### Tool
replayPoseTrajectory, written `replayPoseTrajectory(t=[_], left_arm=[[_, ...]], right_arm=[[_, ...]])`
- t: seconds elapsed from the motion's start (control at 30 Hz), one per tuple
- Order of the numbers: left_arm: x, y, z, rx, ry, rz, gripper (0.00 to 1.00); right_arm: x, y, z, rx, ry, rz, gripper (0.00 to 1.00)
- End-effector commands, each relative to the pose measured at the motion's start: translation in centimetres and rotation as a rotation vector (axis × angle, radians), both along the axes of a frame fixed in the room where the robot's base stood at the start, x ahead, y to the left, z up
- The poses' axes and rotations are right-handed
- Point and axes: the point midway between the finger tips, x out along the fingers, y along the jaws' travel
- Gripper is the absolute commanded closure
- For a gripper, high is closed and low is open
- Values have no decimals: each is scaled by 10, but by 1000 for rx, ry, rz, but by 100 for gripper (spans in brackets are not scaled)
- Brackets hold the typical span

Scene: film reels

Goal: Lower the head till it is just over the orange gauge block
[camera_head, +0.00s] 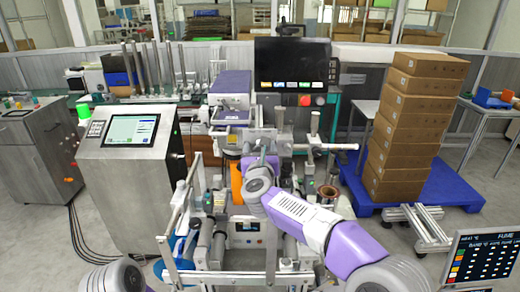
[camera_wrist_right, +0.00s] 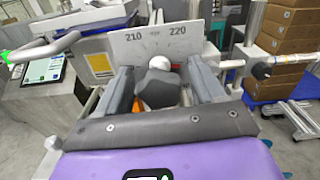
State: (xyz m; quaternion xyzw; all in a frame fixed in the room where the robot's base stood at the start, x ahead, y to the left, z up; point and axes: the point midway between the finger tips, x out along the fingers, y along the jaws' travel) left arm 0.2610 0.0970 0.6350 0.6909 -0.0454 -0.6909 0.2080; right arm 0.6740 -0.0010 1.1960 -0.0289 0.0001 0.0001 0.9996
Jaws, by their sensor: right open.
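My right arm reaches into the middle of the machine in the head view, its gripper (camera_head: 262,160) pointing away from me. In the right wrist view the right gripper (camera_wrist_right: 163,78) is open, with a finger on each side of a dark knob (camera_wrist_right: 160,88) with a pale round top. I cannot tell whether the fingers touch the knob. An upright scale plate (camera_wrist_right: 150,42) marked 210 and 220 stands just beyond. An orange part (camera_head: 237,182), perhaps the gauge block, shows left of my gripper in the head view. The head's underside and its gap to the block are hidden. My left gripper is out of view.
A steel cabinet with a screen (camera_head: 131,130) stands left. A black monitor (camera_head: 292,62) and a purple-topped unit (camera_head: 232,88) stand behind. Stacked cartons (camera_head: 410,130) rest on a blue pallet (camera_head: 450,185) at right. Rollers and rods crowd the machine around my gripper.

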Motion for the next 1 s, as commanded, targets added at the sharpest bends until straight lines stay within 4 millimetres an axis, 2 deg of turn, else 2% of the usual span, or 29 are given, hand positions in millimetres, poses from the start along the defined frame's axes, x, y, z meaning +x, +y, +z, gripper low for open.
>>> replayPoseTrajectory(t=[0.07, 0.4, 0.73, 1.0], left_arm=[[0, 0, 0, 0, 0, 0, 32], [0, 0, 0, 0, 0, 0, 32], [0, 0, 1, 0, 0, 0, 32], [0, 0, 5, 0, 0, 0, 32]], right_arm=[[0, 0, 0, 0, 0, 0, 35], [0, 0, 0, 0, 0, 0, 87], [0, 0, 0, -47, 0, 0, 88], [0, 0, 1, -218, 0, 0, 88]])
